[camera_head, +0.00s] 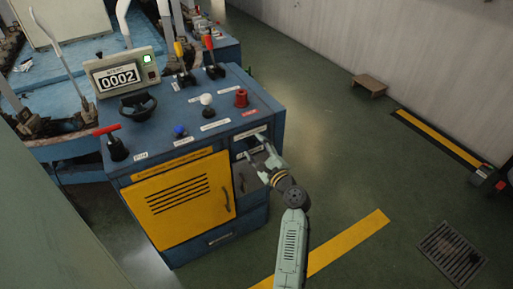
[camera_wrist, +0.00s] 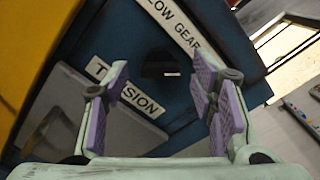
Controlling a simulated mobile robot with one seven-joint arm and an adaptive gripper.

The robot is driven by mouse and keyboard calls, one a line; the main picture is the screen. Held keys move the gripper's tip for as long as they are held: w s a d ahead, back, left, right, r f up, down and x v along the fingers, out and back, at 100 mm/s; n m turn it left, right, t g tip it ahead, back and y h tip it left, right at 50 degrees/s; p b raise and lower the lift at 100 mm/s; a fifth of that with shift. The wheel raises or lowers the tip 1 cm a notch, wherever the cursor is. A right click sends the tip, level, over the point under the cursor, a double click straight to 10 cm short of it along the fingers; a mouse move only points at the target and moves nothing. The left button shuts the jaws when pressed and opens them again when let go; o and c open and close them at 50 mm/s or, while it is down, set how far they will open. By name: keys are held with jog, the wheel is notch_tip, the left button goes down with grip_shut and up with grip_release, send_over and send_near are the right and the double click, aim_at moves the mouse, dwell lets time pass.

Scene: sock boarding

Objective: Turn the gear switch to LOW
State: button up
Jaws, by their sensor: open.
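The gear switch (camera_wrist: 162,68) shows in the wrist view as a small dark knob on a blue panel, just below the label LOW GEAR (camera_wrist: 180,22). A TENSION label (camera_wrist: 128,88) is at its left. My gripper (camera_wrist: 162,78) is open, with purple-padded fingers left and right of the knob in the picture; I cannot tell whether they touch it. In the head view my gripper (camera_head: 258,160) is at the right part of the cabinet's front face, below two white labels. The switch is not clear there, and its exact setting is hard to read.
The blue control cabinet (camera_head: 225,222) has a yellow vented door (camera_head: 180,205) with a handle. On its top are a red knob (camera_head: 241,97), a white ball knob (camera_head: 206,99), a blue knob (camera_head: 180,130), levers and a 0002 counter (camera_head: 120,76). Green floor to the right is mostly free.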

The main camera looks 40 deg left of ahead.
jog(key=c, duration=1.1)
jog(key=shift+c, duration=0.2)
jog(key=shift+f+n+b, duration=0.1)
jog(key=shift+n+b, duration=0.3)
jog(key=shift+b, duration=0.05)
jog(key=n+b, duration=0.2)
jog(key=b, duration=0.1)
jog(key=shift+f+n, duration=0.15)
jog(key=shift+n, duration=0.25)
jog(key=n+b, duration=1)
jog(key=shift+n, duration=0.4)
jog(key=shift+r+n+b, duration=0.2)
jog(key=shift+n+b, duration=1.5)
jog(key=shift+n, duration=0.1)
